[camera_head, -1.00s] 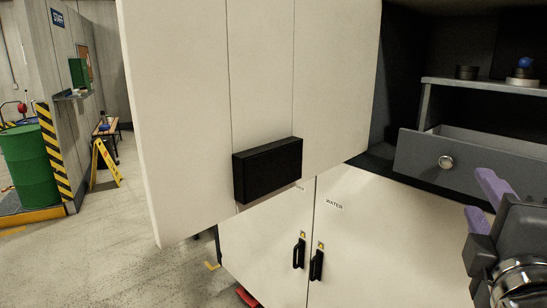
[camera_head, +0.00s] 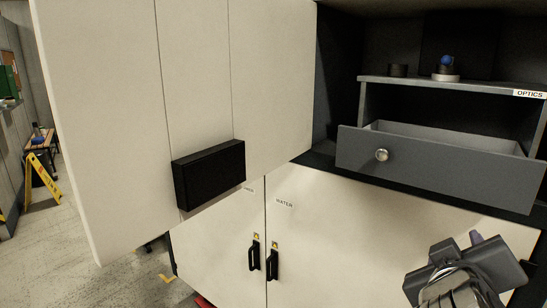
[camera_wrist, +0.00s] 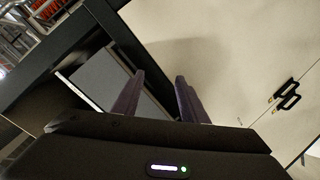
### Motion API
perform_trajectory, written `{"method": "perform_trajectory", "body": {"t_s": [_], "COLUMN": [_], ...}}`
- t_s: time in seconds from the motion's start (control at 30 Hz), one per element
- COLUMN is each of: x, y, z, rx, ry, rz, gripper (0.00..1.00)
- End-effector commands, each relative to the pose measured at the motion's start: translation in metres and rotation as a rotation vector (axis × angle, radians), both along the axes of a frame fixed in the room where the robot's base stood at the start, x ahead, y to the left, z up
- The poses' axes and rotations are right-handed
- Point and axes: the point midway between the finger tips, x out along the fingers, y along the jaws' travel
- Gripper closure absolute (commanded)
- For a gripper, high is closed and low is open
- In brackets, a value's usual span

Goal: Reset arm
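My gripper (camera_wrist: 157,98) shows in the wrist view with two purple fingers apart and nothing between them. In the head view my gripper (camera_head: 476,240) is at the lower right, in front of the white lower cabinet doors (camera_head: 340,240) and below the open grey drawer (camera_head: 430,160). There its fingers are mostly hidden behind its own body. The drawer has a round metal knob (camera_head: 382,155) and is pulled out, apart from my gripper.
A large white panel door (camera_head: 200,90) with a black box handle (camera_head: 209,174) stands open at the left. A shelf (camera_head: 450,86) above the drawer holds small dark round items and a blue ball (camera_head: 446,60). A yellow floor sign (camera_head: 43,180) stands far left.

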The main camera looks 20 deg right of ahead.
Motion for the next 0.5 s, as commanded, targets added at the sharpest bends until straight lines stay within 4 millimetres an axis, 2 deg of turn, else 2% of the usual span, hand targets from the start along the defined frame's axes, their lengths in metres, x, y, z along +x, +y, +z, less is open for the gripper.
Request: {"method": "perform_trajectory", "body": {"t_s": [0.1,0.27,0.37,0.5], "x": [0.008,0.018,0.024,0.030], "y": [0.016,0.049,0.077,0.125], "z": [-0.035,-0.080,-0.107,-0.140], "rx": [0.149,0.354,0.484,0.659], "ry": [0.024,0.075,0.117,0.190], "rz": [0.007,0.034,0.063,0.118], "gripper": [0.60,0.60,0.60,0.60]}}
